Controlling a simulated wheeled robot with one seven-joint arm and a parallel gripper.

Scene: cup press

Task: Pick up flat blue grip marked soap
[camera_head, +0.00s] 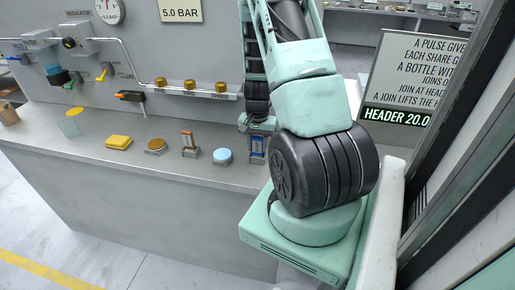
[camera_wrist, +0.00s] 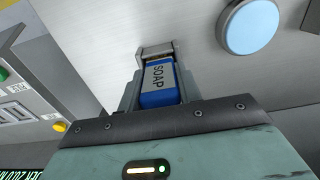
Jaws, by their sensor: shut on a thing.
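The flat blue grip marked soap (camera_wrist: 158,82) shows in the wrist view just beyond the front edge of my gripper (camera_wrist: 160,66). Its pale face carries the dark word SOAP, and blue sides show around it. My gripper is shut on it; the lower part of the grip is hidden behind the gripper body. In the head view my gripper (camera_head: 258,126) points down at the counter, with the blue grip (camera_head: 257,146) under it, partly hidden by the arm. I cannot tell whether the grip is clear of the counter.
On the counter (camera_head: 120,178) left of my gripper stand a round blue-topped piece (camera_head: 222,155), an orange-brown upright piece (camera_head: 189,143), a round tan piece (camera_head: 156,145) and a yellow block (camera_head: 119,142). A panel with brass knobs (camera_head: 189,86) and a gauge (camera_head: 110,10) rises behind.

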